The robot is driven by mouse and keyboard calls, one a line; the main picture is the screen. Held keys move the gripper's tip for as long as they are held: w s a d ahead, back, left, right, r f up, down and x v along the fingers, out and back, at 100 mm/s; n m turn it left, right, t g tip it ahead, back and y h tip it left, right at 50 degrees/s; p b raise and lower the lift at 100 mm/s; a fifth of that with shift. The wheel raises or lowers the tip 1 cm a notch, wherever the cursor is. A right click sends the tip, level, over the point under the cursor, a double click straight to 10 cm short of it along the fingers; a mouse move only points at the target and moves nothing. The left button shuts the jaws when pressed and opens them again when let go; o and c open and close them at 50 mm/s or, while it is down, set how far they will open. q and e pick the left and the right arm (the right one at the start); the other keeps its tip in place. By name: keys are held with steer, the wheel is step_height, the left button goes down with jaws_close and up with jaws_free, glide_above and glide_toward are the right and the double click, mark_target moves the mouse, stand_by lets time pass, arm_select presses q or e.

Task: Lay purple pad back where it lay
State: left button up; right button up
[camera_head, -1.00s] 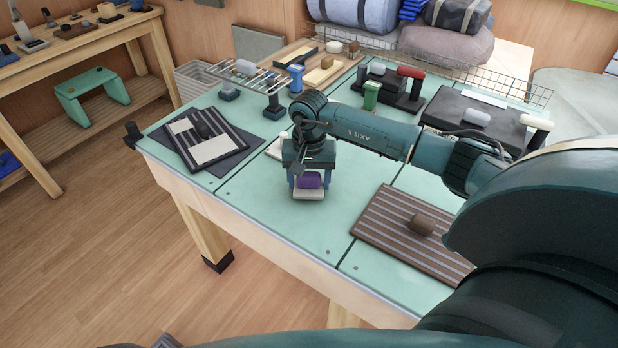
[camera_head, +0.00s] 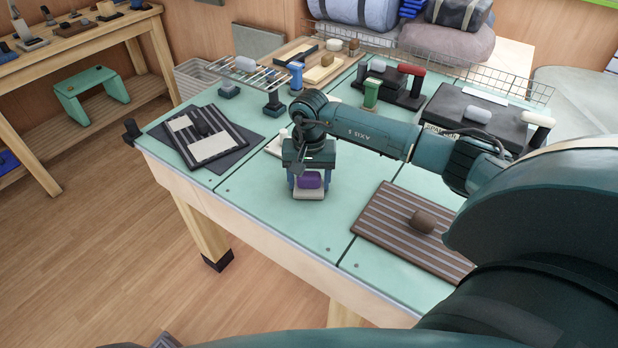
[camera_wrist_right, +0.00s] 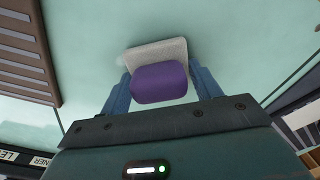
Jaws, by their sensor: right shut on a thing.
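The purple pad (camera_head: 309,180) is between the fingers of my right gripper (camera_head: 308,184), low over the green table. In the right wrist view the purple pad (camera_wrist_right: 160,83) shows between the two blue fingers of the right gripper (camera_wrist_right: 160,90), which is shut on it. A pale grey-white square plate (camera_head: 308,194) shows just under the pad; it also shows in the wrist view (camera_wrist_right: 155,52). I cannot tell whether the plate touches the table. My left gripper is not in view.
A brown striped board (camera_head: 388,236) with a brown block (camera_head: 422,222) lies to the right. A dark striped board (camera_head: 222,145) lies at the left on a dark mat. A wire rack (camera_head: 248,75) stands behind. The table front (camera_head: 290,222) is clear.

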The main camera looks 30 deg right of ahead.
mark_target(309, 171)
steer(key=shift+f, duration=0.2)
steer(key=o, duration=0.9)
steer(key=shift+o, duration=0.2)
step_height(309, 171, up, 13)
steer(key=b, duration=0.1)
steer(key=shift+r, duration=0.15)
